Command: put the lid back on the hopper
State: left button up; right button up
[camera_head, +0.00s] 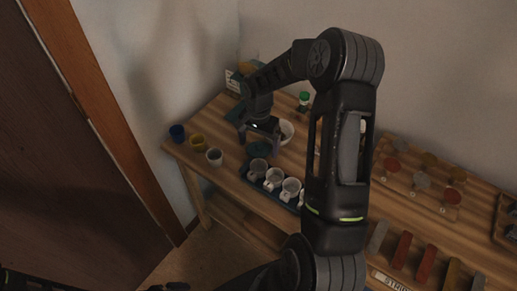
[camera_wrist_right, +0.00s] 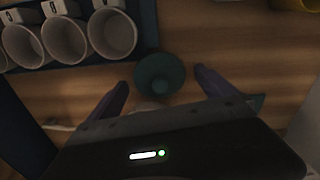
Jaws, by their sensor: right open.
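A round teal piece, which looks like the lid (camera_head: 258,149), lies on the wooden table beyond the cup tray. A dark teal shape (camera_head: 236,113) stands behind the gripper. It may belong to the hopper, but the arm hides much of it. My left gripper cannot be made out.
A blue tray with several white cups (camera_head: 274,179) stands close in front of the lid. A white bowl (camera_head: 287,132) is just right of the gripper. Coloured samples (camera_head: 425,182) lie at right.

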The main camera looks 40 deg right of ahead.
jog(key=c, duration=1.4)
